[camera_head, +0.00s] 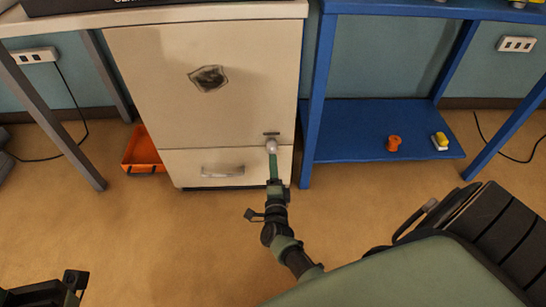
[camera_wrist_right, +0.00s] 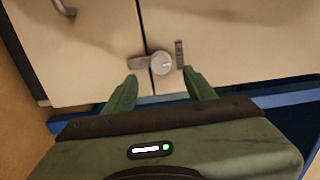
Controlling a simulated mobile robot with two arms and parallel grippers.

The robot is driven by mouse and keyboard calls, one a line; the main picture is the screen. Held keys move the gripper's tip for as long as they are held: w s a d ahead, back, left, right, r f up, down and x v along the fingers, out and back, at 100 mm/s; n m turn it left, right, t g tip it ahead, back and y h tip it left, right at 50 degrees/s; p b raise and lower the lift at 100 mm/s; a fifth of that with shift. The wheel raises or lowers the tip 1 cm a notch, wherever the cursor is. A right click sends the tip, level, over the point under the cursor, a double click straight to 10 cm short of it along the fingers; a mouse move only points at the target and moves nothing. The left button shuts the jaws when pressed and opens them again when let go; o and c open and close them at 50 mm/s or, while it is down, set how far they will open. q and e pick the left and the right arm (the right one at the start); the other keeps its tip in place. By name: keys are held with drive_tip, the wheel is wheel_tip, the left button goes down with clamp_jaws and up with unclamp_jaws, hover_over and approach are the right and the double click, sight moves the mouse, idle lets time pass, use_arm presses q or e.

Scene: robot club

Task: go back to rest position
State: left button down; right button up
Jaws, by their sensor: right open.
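My right gripper (camera_head: 272,163) is in front of the cream cabinet (camera_head: 150,75), near the seam between its upper door and lower drawer. In the right wrist view its two green fingers (camera_wrist_right: 161,84) are apart with nothing between them. A round pale knob (camera_wrist_right: 161,63) with a metal latch plate shows just beyond the fingertips; I cannot tell whether they touch it. The knob (camera_head: 271,146) also shows above the gripper in the head view. At the bottom left, a dark part of my left arm (camera_head: 45,292) shows, but its fingers are out of frame.
A blue shelf unit (camera_head: 345,140) stands right of the cabinet, with an orange object (camera_head: 393,143) and a yellow-and-white object (camera_head: 440,141) on it. An orange bin (camera_head: 143,155) and a grey table leg (camera_head: 60,125) are at left. The floor (camera_head: 150,240) in front is clear.

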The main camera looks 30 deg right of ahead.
drive_tip(key=shift+s+a, duration=0.2)
drive_tip(key=shift+s, duration=0.1)
